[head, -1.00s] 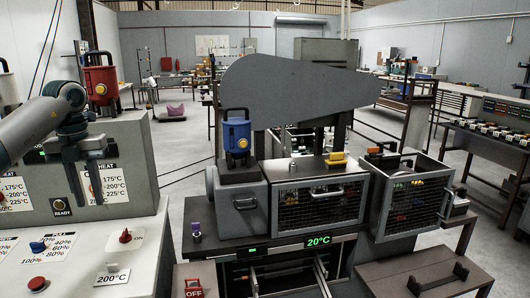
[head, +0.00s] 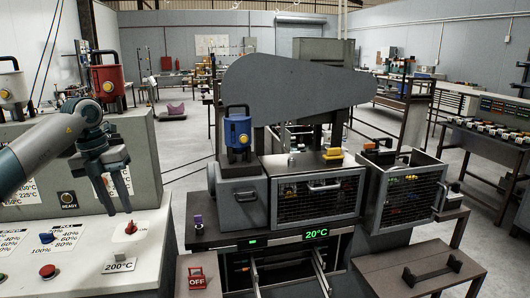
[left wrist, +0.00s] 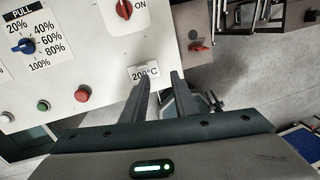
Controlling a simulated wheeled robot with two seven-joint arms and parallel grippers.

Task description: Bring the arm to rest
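My left arm comes in from the left in the head view. Its gripper (head: 118,207) hangs in front of the grey heater cabinet, above the white control panel (head: 78,262), with its fingers pointing down. In the left wrist view the two fingers of the gripper (left wrist: 160,80) stand apart with nothing held between them. The red knob (head: 131,227) and the 200°C label (head: 119,265) lie close by in the picture. I see no contact with the panel. My right gripper is not in view.
The extruder machine (head: 250,205) with a blue pot (head: 238,133) and a mesh guard (head: 320,197) stands right of the panel. A red pot (head: 108,82) stands on the cabinet behind my arm. A red OFF switch (head: 197,278) sits at the front.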

